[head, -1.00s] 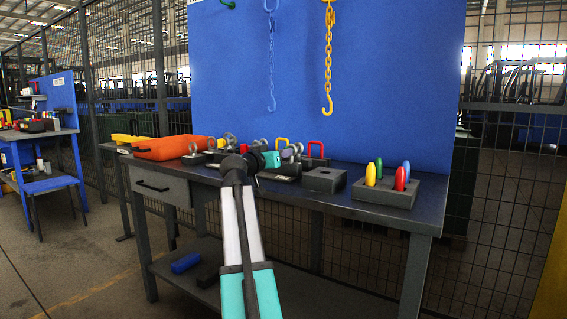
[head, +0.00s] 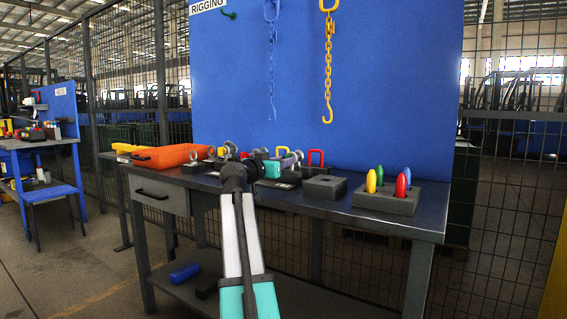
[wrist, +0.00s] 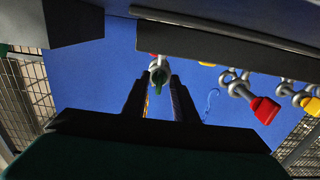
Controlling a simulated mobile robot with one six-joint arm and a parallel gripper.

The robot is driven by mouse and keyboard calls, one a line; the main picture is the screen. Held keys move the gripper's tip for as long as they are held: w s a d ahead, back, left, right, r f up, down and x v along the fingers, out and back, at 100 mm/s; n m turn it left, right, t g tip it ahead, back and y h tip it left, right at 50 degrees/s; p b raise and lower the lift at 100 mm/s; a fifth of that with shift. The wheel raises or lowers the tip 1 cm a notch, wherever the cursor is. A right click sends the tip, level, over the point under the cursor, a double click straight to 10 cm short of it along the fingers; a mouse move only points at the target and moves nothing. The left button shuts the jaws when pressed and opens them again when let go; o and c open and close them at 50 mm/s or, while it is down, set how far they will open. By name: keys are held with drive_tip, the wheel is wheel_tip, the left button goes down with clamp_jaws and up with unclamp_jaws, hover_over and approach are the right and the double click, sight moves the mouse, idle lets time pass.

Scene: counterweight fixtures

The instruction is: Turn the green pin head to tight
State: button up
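The green pin head (wrist: 158,79) shows in the wrist view on a grey shackle (wrist: 155,63). My gripper (wrist: 157,83) is open, with one dark finger on each side of the green head in the picture. A gap shows between the head and each finger; I cannot tell how deep the head sits between them. In the head view my gripper (head: 291,161) is among the shackle fixtures on the bench. The green pin head cannot be made out there, behind my arm and wrist.
A shackle with a red pin head (wrist: 265,109) and one with a yellow head (wrist: 308,101) hang close by in the wrist view. The bench (head: 330,205) also bears an orange case (head: 165,157) and a block with coloured pegs (head: 390,202). A blue board (head: 390,80) stands behind.

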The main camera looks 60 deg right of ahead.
drive_tip(key=shift+a, duration=0.15)
drive_tip(key=a+p, duration=0.4)
drive_tip(key=a, duration=0.9)
drive_tip(key=shift+a, duration=0.25)
idle(0.4)
